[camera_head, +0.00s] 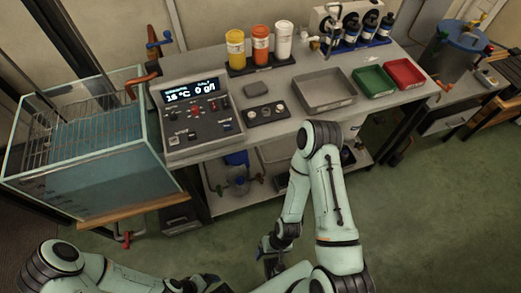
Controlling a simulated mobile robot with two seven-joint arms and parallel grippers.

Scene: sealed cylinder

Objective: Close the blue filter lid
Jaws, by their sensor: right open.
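A grey metal cylinder (452,62) stands at the upper right, beyond the workbench. The blue lid (466,36) is on top of it; at this distance I cannot tell whether it sits fully shut. My right gripper (272,262) is low in front of the bench, open and empty, pointing down, far from the cylinder. My left arm comes in at the bottom left. Dark parts at its end (205,287) are cut by the bottom edge, and its jaws cannot be made out.
The workbench (215,65) holds a control box (200,118), several bottles, a grey tray (324,91), a green tray (373,81) and a red tray (404,74). A glass tank (90,150) stands left. Green floor (440,200) is clear at right.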

